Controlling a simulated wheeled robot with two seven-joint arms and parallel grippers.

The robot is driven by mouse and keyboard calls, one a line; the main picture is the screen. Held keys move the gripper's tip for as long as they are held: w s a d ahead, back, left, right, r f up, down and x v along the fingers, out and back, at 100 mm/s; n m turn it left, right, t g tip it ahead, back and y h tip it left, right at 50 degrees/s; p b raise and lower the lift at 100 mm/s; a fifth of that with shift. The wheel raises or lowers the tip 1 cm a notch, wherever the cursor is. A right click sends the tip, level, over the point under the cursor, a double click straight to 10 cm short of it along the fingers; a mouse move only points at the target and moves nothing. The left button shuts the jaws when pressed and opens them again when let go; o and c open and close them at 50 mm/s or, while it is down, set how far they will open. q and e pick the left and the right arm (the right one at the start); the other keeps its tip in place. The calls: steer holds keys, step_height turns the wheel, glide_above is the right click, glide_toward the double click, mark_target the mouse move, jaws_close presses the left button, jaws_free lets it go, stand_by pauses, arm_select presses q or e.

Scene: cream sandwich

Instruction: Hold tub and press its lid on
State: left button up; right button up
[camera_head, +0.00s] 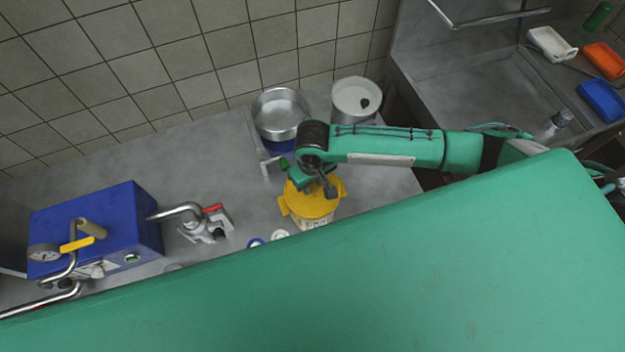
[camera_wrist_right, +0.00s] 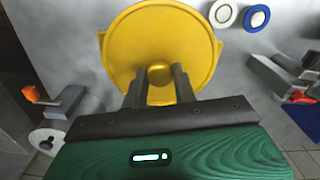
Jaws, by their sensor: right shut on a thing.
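A yellow lid (camera_head: 312,207) with side tabs lies over a white tub (camera_head: 317,223) on the steel counter in the head view. Only a little of the tub's side shows, and I cannot tell whether the lid is fully seated. My right gripper (camera_head: 322,190) is above the lid. My left gripper is not in view.
A metal pot (camera_head: 280,112) and a white canister (camera_head: 356,100) stand behind the tub. Two small rings (camera_head: 256,242) lie left of it. A clamp-like metal tool with a red part (camera_head: 207,225) and a blue machine (camera_head: 97,235) are farther left.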

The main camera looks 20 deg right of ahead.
steer(key=shift+p, duration=0.5)
stand_by(0.7)
steer(key=shift+f, duration=0.1)
steer(key=o, duration=1.5)
step_height(320, 180, up, 3)
steer(key=p, duration=0.3)
steer(key=shift+f, duration=0.15)
steer(key=shift+r+p, duration=0.9)
steer(key=shift+r, duration=1.25)
